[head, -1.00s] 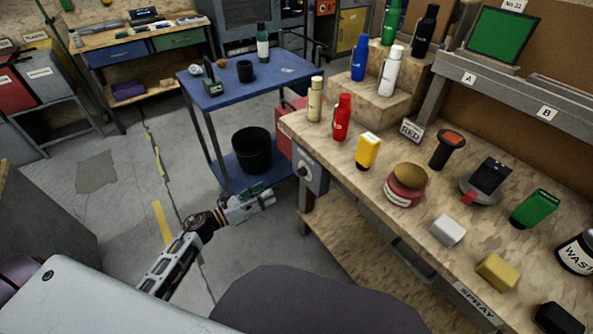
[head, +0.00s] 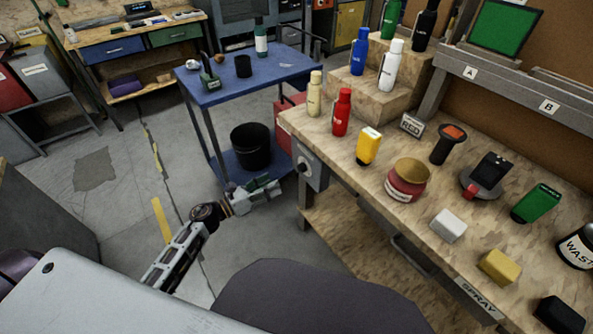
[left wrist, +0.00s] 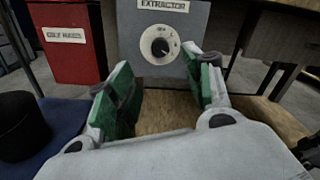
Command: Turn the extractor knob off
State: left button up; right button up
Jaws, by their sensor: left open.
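The extractor box (left wrist: 194,22) is a grey panel with an "EXTRACTOR" label in the left wrist view. Its round black knob (left wrist: 160,47) sits on a white dial, upper middle. In the head view the box (head: 313,172) is fixed to the workbench's left end, its knob (head: 304,168) facing left. My left gripper (head: 270,189) is open and empty, a little below and left of the box. In the left wrist view its green-padded fingers (left wrist: 160,90) stand apart, with the knob beyond and between them, not touched. My right gripper is not in view.
The wooden workbench (head: 385,205) carries bottles, a jar and blocks. A blue cart (head: 262,88) with a black bin (head: 250,148) stands behind my left gripper. A red box (left wrist: 72,50) is left of the extractor box.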

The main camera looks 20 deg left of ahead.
aim_at(299, 169)
pick_arm(q)
jog(key=shift+x, duration=5.85)
jog(key=shift+c, duration=0.2)
jog(key=c, duration=1)
